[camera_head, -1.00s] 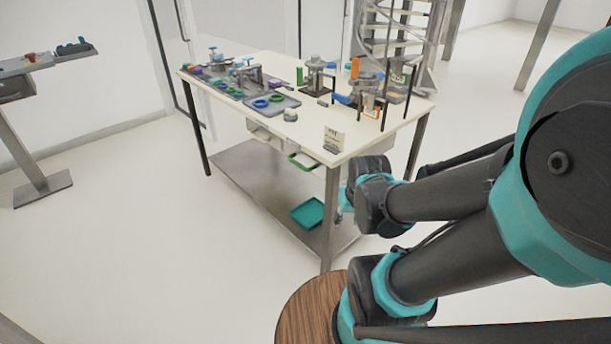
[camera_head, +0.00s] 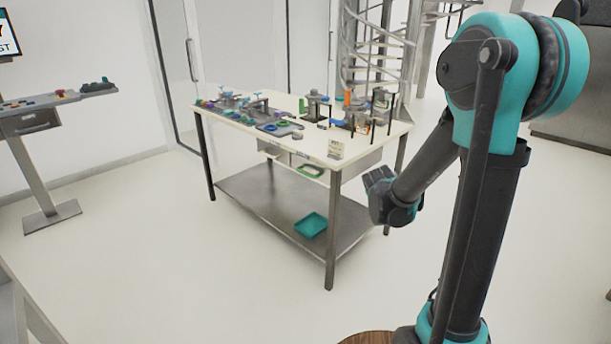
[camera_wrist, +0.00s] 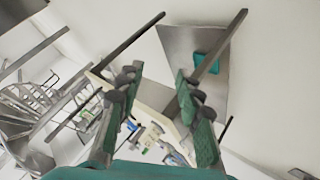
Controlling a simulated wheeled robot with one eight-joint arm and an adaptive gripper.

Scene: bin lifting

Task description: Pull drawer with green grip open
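The drawer with the green grip (camera_head: 311,171) is under the front edge of the white-topped workbench (camera_head: 318,150) in the head view. I cannot tell how far out it stands. My gripper shows in the wrist view (camera_wrist: 158,82) with its two fingers wide apart and nothing between them. In the head view the end of my arm is in the air to the right of the drawer; its fingers are hard to make out there. The workbench appears strongly tilted in the wrist view, and the green grip cannot be made out there.
A teal tray (camera_head: 311,225) lies on the bench's lower metal shelf (camera_head: 262,200). Another drawer (camera_head: 270,148) is left of the green grip. Small parts and fixtures crowd the bench top. A side table (camera_head: 45,125) stands at far left. The floor before the bench is clear.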

